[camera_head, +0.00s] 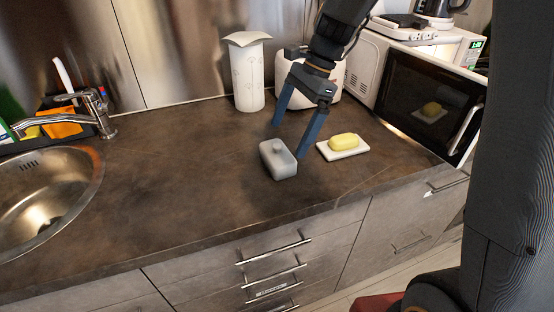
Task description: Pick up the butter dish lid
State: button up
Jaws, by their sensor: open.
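The butter dish lid (278,160) is a grey rounded box with a small knob on top. It sits on the dark brown countertop, apart from its dish. The white butter dish (343,148) holds a yellow block of butter (344,141) to the right of the lid. My gripper (288,142) comes down from above with two blue fingers spread apart. One fingertip is behind the lid and the other is at its right side. I cannot tell whether the fingers touch the lid. Nothing is clearly held.
A white canister (249,75) and a white appliance (325,82), partly hidden by my arm, stand at the back. A microwave (420,95) is at the right. A sink (45,195) with a faucet (95,112) is at the left. The counter left of the lid is clear.

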aim_at(281, 144)
jog(key=x, duration=0.2)
jog(key=shift+a+f, duration=0.15)
jog(key=shift+a, duration=0.15)
jog(key=p+x, duration=0.1)
jog(key=x, duration=0.4)
jog(key=shift+p, duration=0.3)
jog(key=c, duration=0.9)
